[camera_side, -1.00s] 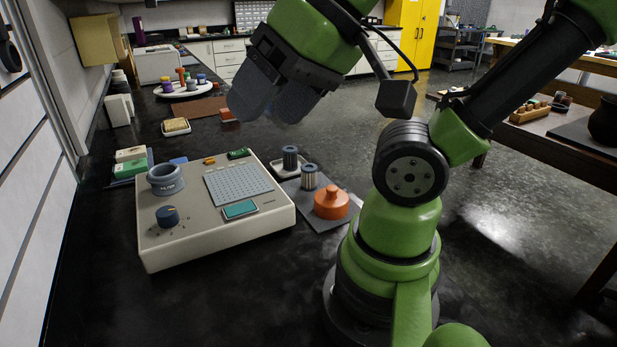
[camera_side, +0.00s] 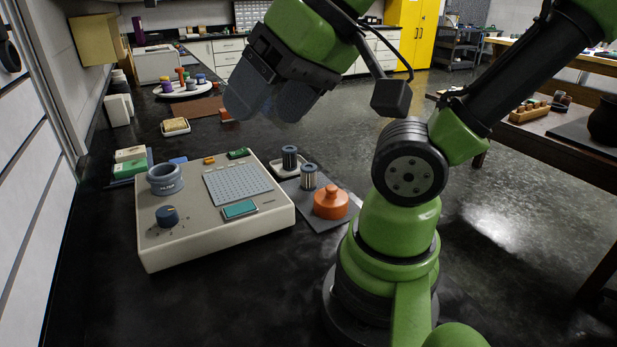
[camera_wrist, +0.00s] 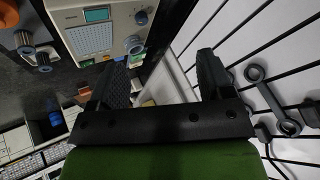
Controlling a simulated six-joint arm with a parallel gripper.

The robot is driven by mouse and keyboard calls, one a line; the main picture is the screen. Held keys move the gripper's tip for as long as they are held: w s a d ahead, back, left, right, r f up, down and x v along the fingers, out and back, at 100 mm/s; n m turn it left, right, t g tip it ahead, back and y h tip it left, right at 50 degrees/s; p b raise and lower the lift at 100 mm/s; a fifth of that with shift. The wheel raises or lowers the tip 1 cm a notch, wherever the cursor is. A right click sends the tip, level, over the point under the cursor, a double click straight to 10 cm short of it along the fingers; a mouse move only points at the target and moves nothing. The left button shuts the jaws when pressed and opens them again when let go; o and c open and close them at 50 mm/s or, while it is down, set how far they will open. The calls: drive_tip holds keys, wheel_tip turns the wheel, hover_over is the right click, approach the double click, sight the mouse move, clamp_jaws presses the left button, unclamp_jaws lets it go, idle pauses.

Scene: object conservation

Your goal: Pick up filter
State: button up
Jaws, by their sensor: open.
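Two small ribbed cylinders that look like filters stand right of the beige device. A darker one (camera_side: 290,158) is on a small white tray (camera_side: 277,170), and a metallic one (camera_side: 309,177) is on a dark grey mat (camera_side: 328,222). Both cylinders show at the left of the wrist view (camera_wrist: 25,43). The device (camera_side: 262,222) carries a blue-grey ring marked FILTER (camera_side: 165,180), which looks open at the top. My gripper (camera_side: 268,98) is raised above and behind the device, apart from both cylinders. Its fingers are spread and empty in the wrist view (camera_wrist: 160,68).
An orange knobbed object (camera_side: 331,203) sits on the mat close to the metallic cylinder. Green and white boxes (camera_side: 130,160) stand left of the device. A yellow sponge-like block (camera_side: 175,125) lies on a dish behind it. The black bench in front of the device is clear.

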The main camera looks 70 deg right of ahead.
drive_tip(key=w+d+f+m+h, duration=0.2)
drive_tip(key=w+d, duration=0.4)
drive_tip(key=m+g+h, duration=0.4)
drive_tip(key=m+g, duration=0.1)
approach(309, 167)
drive_tip(key=x, duration=0.4)
drive_tip(key=shift+d+f, duration=0.15)
drive_tip(key=shift+f, duration=0.05)
drive_tip(key=shift+x, duration=3.2)
drive_tip(key=c, duration=1.1)
